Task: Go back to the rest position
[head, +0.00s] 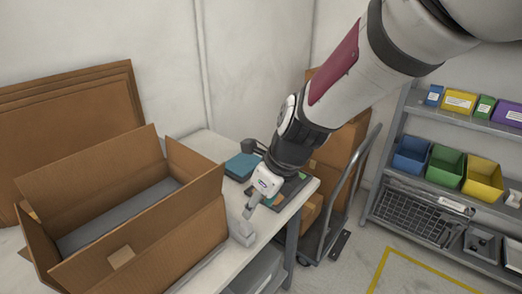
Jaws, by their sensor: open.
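My arm reaches in from the upper right of the head view. My gripper (248,211) points down near the front edge of the white table (202,141). Its fingers are small here and partly side-on. A pale grey block-like thing (243,234) is at or just below the fingertips. I cannot tell whether it touches them or is part of the gripper. The gripper is just right of an open cardboard box (178,240). The box's flaps stand up and its inside looks empty.
A blue item (243,165) and a dark tray lie on the table behind my gripper. Flat cardboard (75,118) leans on the wall at left. A hand truck (349,182) with cartons stands behind the table. Shelves with coloured bins (447,166) are at right. The floor between is clear.

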